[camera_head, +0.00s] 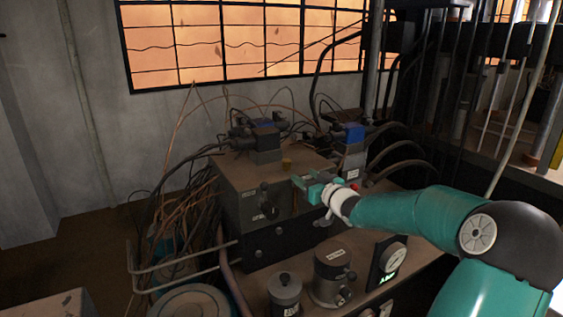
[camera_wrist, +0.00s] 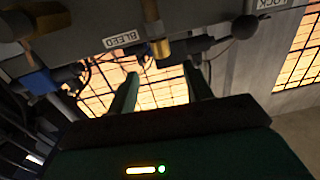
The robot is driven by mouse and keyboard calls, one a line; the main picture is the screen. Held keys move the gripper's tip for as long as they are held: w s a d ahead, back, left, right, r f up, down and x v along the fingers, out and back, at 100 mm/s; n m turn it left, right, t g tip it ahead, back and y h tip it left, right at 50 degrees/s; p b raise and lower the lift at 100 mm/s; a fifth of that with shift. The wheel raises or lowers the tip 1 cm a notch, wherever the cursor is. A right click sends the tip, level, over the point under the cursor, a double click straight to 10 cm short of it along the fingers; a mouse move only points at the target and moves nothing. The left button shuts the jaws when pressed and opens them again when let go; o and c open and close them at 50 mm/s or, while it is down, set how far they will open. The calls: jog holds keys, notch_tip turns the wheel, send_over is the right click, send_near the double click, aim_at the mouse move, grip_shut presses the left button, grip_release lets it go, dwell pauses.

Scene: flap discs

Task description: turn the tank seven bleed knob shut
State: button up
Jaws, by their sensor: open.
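My gripper (camera_head: 300,183) is open and empty at the front of a grey valve block (camera_head: 243,182). In the wrist view its two green fingers (camera_wrist: 160,71) are apart. A small brass knob (camera_wrist: 160,48) beside an upside-down BLEED label (camera_wrist: 123,38) lies just beyond the gap between the fingertips, and nothing is gripped. In the head view the gripper seems to cover this knob. A black lever handle (camera_head: 267,200) is on the block's front, left of the gripper. No tank number is readable.
A LOCK label (camera_wrist: 264,5) and a black ball-ended lever (camera_wrist: 245,27) are close to the brass knob.

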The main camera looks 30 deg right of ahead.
aim_at(284, 161)
jog(key=w, duration=1.3)
jog(key=shift+s, duration=0.1)
jog(key=c, duration=1)
